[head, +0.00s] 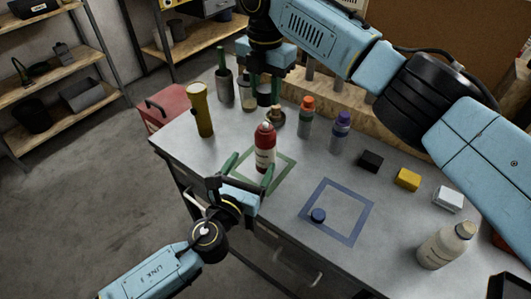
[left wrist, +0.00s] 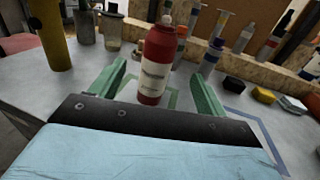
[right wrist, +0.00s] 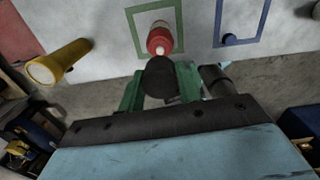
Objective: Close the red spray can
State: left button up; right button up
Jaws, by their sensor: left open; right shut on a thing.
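The red spray can (head: 265,148) stands upright on the green outlined square (head: 288,170), with a white label and a pale tip at its top. My left gripper (head: 250,167) is open and low in front of it; in the left wrist view the can (left wrist: 157,65) shows between and beyond the spread fingers. My right gripper (head: 264,92) is above and behind the can. It is shut on a dark rounded thing (right wrist: 160,78), perhaps a cap. In the right wrist view the can's top (right wrist: 159,42) lies beyond it. A small blue disc (head: 318,215) lies on the blue outlined square (head: 364,212).
A yellow flashlight (head: 202,110) stands at the left edge. Grey bottles (head: 225,85), an orange-topped bottle (head: 306,117) and a purple-topped bottle (head: 340,132) stand behind. Black, yellow (head: 407,179) and white blocks and a cream bottle (head: 446,246) are on the right.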

aim_at(268, 134)
pick_arm(q)
jog(key=x, duration=1.2)
jog(key=shift+a, duration=0.1)
jog(key=c, duration=1.4)
jog(key=shift+c, duration=0.2)
pick_arm(e)
jog(key=shift+f, duration=2.5)
jog(key=shift+f, duration=0.9)
jog(key=shift+f, duration=0.6)
